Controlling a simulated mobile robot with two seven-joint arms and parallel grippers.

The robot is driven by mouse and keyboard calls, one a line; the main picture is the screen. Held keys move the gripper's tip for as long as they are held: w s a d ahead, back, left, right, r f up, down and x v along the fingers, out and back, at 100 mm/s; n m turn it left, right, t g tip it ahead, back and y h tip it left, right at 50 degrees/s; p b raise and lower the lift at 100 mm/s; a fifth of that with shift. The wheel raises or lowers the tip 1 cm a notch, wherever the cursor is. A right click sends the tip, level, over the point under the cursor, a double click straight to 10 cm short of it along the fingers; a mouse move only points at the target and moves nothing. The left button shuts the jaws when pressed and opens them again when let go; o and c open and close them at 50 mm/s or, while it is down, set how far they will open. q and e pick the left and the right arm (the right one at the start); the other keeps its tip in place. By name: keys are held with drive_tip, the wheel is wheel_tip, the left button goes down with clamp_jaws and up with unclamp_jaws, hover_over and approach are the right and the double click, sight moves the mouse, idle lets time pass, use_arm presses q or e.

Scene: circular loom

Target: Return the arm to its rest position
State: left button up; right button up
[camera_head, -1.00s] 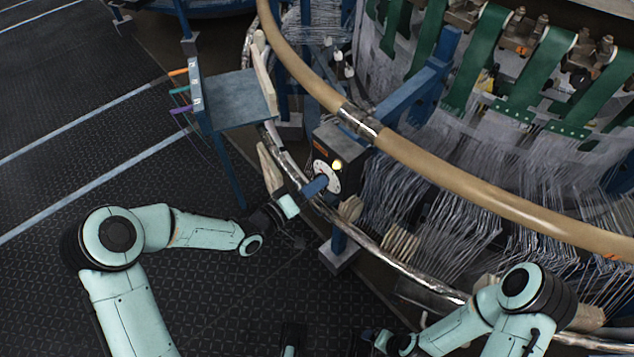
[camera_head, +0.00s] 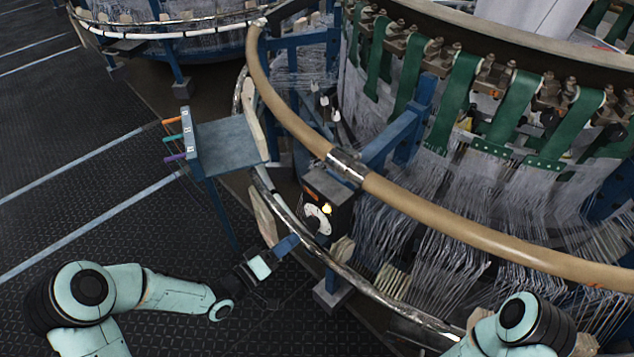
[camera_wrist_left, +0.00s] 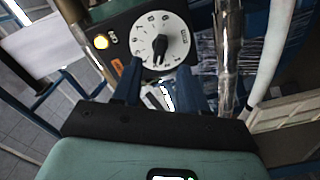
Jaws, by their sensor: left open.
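My left gripper (camera_head: 287,244) reaches in from the left at the lower middle of the head view. Its blue fingers are open and empty, a short way in front of a black control box (camera_head: 330,190). The box carries a white round dial (camera_head: 316,220) and a lit yellow lamp (camera_head: 327,209). In the left wrist view, the two blue fingers (camera_wrist_left: 159,70) stand apart below the dial (camera_wrist_left: 172,24), whose black knob (camera_wrist_left: 159,50) shows between them. The yellow lamp (camera_wrist_left: 101,41) is left of the dial. My right arm shows at the lower right, but its gripper is out of view.
The circular loom's tan ring (camera_head: 440,210) and metal rail (camera_head: 375,302) curve past the box. A blue-grey shelf (camera_head: 228,142) on a post stands left of it. White threads (camera_head: 420,235) hang on the right. Dark floor (camera_head: 90,160) at left is open.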

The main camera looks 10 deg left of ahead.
use_arm(q)
drive_tip(key=shift+f, duration=0.1)
